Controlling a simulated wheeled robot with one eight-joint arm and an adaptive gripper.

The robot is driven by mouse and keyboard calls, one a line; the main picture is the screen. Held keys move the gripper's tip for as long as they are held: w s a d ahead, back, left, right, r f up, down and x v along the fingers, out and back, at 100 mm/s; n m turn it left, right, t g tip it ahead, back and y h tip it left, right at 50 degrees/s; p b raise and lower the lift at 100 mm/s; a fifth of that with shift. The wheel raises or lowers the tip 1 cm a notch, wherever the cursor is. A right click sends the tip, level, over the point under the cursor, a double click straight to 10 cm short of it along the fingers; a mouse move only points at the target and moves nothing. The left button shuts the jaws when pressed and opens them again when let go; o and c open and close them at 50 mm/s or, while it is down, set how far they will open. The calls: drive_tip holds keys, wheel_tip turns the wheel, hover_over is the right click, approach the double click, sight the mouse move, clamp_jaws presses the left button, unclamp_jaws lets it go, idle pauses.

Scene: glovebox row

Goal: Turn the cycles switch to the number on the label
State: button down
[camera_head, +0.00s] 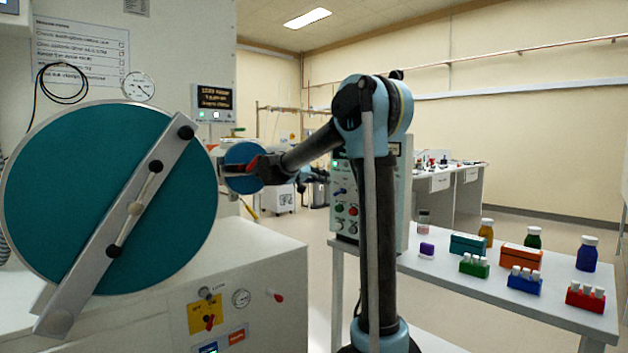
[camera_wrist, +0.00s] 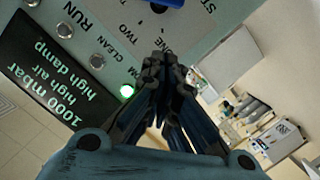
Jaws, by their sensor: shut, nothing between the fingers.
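A control box (camera_head: 399,190) stands behind my arm, its narrow front carrying a blue knob (camera_head: 340,191), red and green buttons and a lit green lamp. In the wrist view, the panel fills the upper left; only the lower edge of a blue knob (camera_wrist: 168,3) shows at the top, with the words ONE and TWO beside it. My gripper (camera_wrist: 165,62) is shut and empty, its tips over the panel area just below the knob and apart from it in the picture. I cannot read a number label, and the knob's setting is cut off.
A display (camera_wrist: 60,75) beside the lamp reads 1000 mbar, high air, high damp. At left is a large teal round door (camera_head: 80,190) with a metal bar. A white table (camera_head: 470,290) at right holds bottles and tube racks. Floor behind is open.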

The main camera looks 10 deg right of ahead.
sight(339, 192)
drive_tip(key=shift+s+d+f, duration=0.3)
drive_tip(key=shift+s+f, duration=0.2)
drive_tip(key=shift+f, duration=0.3)
drive_tip(key=shift+s+d+f, duration=0.25)
drive_tip(key=shift+s+f, duration=0.2)
drive_tip(key=shift+f, duration=0.35)
drive_tip(key=shift+d+f, duration=0.15)
drive_tip(key=shift+d, duration=0.05)
